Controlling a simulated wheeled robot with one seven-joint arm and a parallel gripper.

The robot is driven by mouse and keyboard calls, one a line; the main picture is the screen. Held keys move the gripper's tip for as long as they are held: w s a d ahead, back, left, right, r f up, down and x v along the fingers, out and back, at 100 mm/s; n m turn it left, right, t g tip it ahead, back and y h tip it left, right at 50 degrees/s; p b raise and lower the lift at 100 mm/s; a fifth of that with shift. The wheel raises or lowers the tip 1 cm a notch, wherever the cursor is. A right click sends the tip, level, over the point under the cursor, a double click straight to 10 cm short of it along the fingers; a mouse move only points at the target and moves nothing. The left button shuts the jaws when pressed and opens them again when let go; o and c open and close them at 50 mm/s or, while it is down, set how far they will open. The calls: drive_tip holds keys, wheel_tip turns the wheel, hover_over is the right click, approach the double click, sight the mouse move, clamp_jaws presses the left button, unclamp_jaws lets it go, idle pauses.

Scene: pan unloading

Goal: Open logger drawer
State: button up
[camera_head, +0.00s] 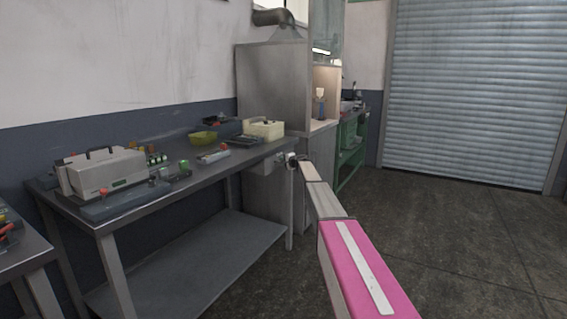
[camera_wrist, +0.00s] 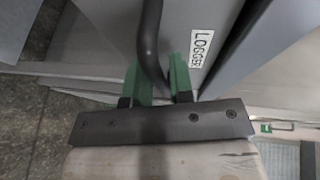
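The logger drawer (camera_wrist: 225,30) is a grey front with a white label (camera_wrist: 202,48) reading LOGGER, close up in the wrist view. Its dark curved handle (camera_wrist: 150,38) comes down between the two green fingers of my gripper (camera_wrist: 160,80). The fingers are close together with the handle filling the gap, so my gripper looks shut on it; the contact itself is partly hidden. In the head view, my gripper (camera_head: 293,160) is at the grey drawer unit (camera_head: 262,166) under the right end of the workbench. I see no clear gap showing the drawer open.
The workbench (camera_head: 225,168) carries a grey device (camera_head: 103,174), a yellow-green bowl (camera_head: 203,137) and a cream box (camera_head: 263,130). A bare lower shelf (camera_head: 200,265) is below. A grey cabinet (camera_head: 272,85) stands behind. The floor to the right is clear up to the shutter (camera_head: 475,95).

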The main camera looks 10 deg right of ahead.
clamp_jaws()
drive_tip(key=s+d, duration=0.7)
drive_tip(key=d, duration=0.2)
drive_tip(key=s+d, duration=0.6)
drive_tip(key=d, duration=0.3)
drive_tip(key=shift+s+d, duration=0.35)
unclamp_jaws()
drive_tip(key=v, duration=1)
drive_tip(key=shift+s+d, duration=0.2)
drive_tip(key=shift+s, duration=0.15)
drive_tip(key=shift+r, duration=0.1)
